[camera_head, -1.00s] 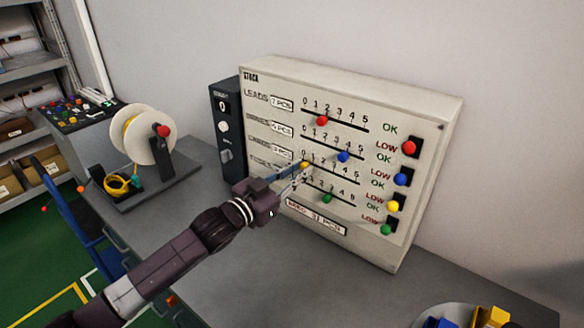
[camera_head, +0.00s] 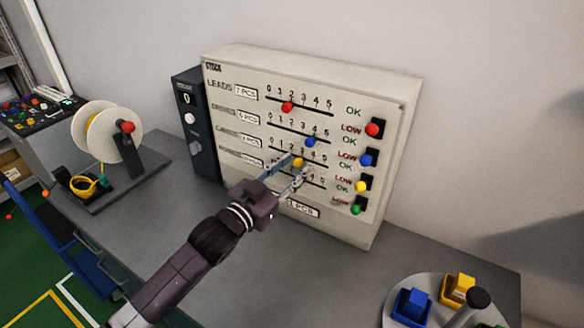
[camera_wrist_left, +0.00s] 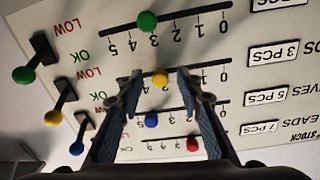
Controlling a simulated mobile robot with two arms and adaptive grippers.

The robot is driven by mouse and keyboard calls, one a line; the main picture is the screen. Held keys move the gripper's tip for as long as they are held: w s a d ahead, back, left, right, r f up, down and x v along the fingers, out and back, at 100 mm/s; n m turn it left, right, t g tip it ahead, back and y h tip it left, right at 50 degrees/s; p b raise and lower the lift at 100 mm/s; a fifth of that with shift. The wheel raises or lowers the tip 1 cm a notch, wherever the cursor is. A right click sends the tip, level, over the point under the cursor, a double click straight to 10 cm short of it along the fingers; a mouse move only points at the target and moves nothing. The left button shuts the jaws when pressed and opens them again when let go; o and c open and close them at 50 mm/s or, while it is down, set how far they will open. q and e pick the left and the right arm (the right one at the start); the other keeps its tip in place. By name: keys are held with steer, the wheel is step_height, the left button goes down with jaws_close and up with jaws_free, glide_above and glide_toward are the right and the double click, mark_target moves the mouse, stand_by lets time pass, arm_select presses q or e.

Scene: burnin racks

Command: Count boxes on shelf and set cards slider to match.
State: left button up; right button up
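The cream stock panel (camera_head: 390,120) stands on the bench with a row of sliders. The yellow slider knob (camera_head: 299,162) is on the third row, beside a 3 PCS label; it also shows upside down in the left wrist view (camera_wrist_left: 160,78), at about 3 on its scale. My left gripper (camera_head: 294,170) is at this knob. In the wrist view its fingers (camera_wrist_left: 159,82) stand apart on either side of the knob, with gaps visible. The gripper partly hides the lower rows. My right gripper is not in view. Part of a shelf (camera_head: 12,92) shows at the left edge.
Red (camera_head: 288,106) and blue (camera_head: 310,142) knobs sit above; a green knob (camera_wrist_left: 147,21) sits on the neighbouring row. Colored levers line the panel's right side. A spool (camera_head: 100,132) stands left, a round tray (camera_head: 395,312) with small bins front right. Bench between is clear.

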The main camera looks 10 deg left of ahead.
arm_select(q)
steer(key=v, duration=1.2)
steer(key=shift+a, duration=0.1)
stand_by(0.4)
